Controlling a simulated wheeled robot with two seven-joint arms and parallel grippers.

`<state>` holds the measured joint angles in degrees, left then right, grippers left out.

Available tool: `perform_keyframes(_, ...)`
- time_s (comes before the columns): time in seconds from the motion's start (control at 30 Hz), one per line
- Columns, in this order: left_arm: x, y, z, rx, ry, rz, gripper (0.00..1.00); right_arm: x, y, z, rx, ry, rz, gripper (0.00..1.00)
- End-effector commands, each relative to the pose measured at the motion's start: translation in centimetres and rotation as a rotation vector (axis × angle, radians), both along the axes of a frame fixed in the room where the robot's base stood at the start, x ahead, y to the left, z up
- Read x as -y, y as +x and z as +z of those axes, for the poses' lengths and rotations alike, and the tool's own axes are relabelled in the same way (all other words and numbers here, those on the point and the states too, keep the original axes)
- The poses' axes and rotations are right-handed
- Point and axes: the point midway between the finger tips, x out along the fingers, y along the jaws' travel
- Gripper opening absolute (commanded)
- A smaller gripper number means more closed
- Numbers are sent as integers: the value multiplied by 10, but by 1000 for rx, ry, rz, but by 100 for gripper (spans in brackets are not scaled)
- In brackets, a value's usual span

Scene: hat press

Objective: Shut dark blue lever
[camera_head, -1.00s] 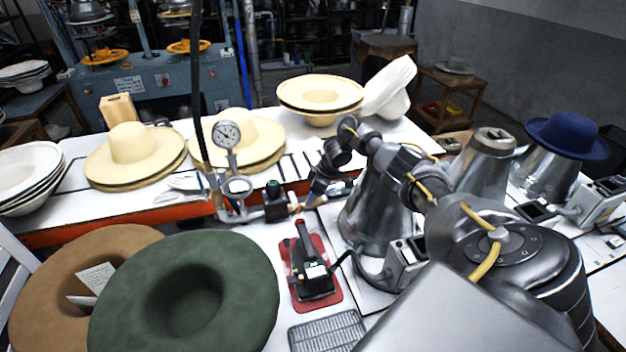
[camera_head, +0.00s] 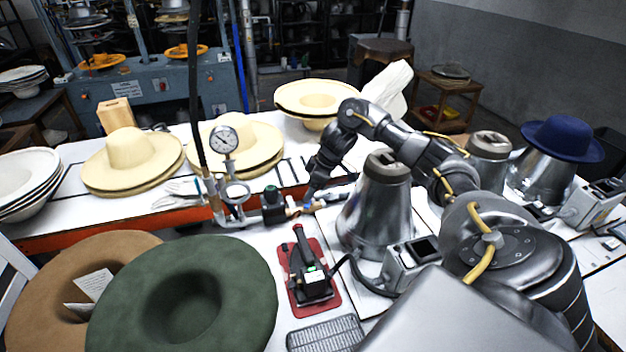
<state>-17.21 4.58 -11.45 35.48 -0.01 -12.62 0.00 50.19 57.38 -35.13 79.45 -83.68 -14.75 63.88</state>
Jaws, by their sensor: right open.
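The dark blue lever (camera_head: 309,193) is a small, narrow piece standing up from the pipe fitting at the right end of the gauge assembly, near the table's front edge. My right gripper (camera_head: 312,183) reaches in from the right and points down at it. The fingers are dark and small here, and they overlap the lever's upper part. The jaws are open; I cannot tell whether they touch the lever. My left gripper is out of view.
The pressure gauge (camera_head: 223,140) and a black box with a green knob (camera_head: 273,203) stand left of the lever. A metal cone (camera_head: 375,215) is close on the right. A black iron (camera_head: 308,270) sits on a red mat in front. Green hat (camera_head: 250,290) at front left.

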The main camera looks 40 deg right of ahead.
Motion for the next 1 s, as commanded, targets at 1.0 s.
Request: perform_keyframes(1.0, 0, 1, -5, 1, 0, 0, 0, -51, -58, 33, 1, 2, 1, 56)
